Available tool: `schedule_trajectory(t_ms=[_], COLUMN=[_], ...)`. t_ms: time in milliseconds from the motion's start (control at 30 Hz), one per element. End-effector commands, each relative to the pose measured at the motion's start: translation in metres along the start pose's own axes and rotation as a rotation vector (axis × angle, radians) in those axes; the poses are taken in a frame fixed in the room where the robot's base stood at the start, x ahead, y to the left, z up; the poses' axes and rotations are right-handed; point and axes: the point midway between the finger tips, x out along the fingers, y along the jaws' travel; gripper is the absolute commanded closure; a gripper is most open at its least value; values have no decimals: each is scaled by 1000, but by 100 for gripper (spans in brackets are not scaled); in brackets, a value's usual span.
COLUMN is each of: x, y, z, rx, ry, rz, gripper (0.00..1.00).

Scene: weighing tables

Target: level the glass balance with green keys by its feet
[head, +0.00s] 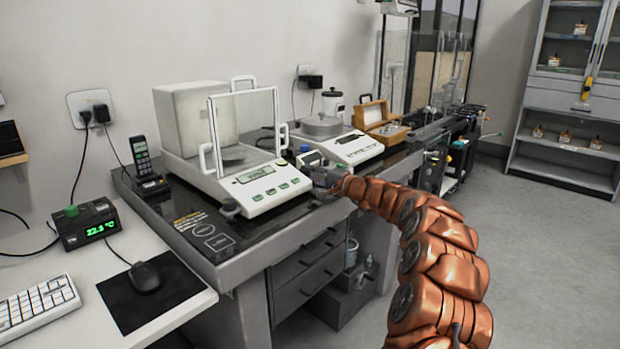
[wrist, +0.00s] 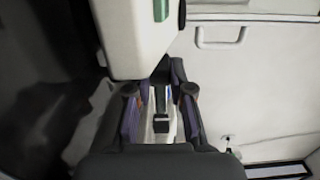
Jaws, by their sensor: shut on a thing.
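The glass balance with green keys (head: 262,186) stands on the dark bench top, its glass draft shield (head: 245,125) above a round pan. Its white body also shows at the top of the wrist view (wrist: 130,40). A dark round front left foot (head: 230,208) sticks out at its near corner. My gripper (head: 328,180) is at the front right corner, low beside the body. In the wrist view its two dark fingers (wrist: 160,92) are shut on what seems to be the front right foot, which is mostly hidden.
A second balance (head: 345,146) and an open wooden box (head: 382,122) stand farther right. A phone (head: 143,160) is at the left. The bench's front edge runs below my gripper.

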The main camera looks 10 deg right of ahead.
Motion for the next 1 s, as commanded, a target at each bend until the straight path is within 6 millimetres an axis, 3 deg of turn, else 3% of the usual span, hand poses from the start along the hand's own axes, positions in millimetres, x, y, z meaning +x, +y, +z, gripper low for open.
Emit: schedule_trajectory(t_ms=[167,200,433,767,1000], x=[-1,-1,0,-1,-24], y=[-1,-1,0,0,-1], z=[-1,-1,0,0,-1], rx=[0,0,0,0,1], ry=[2,1,-1,-3,0], rz=[-1,-1,0,0,-2], gripper=[100,77,54,54,54])
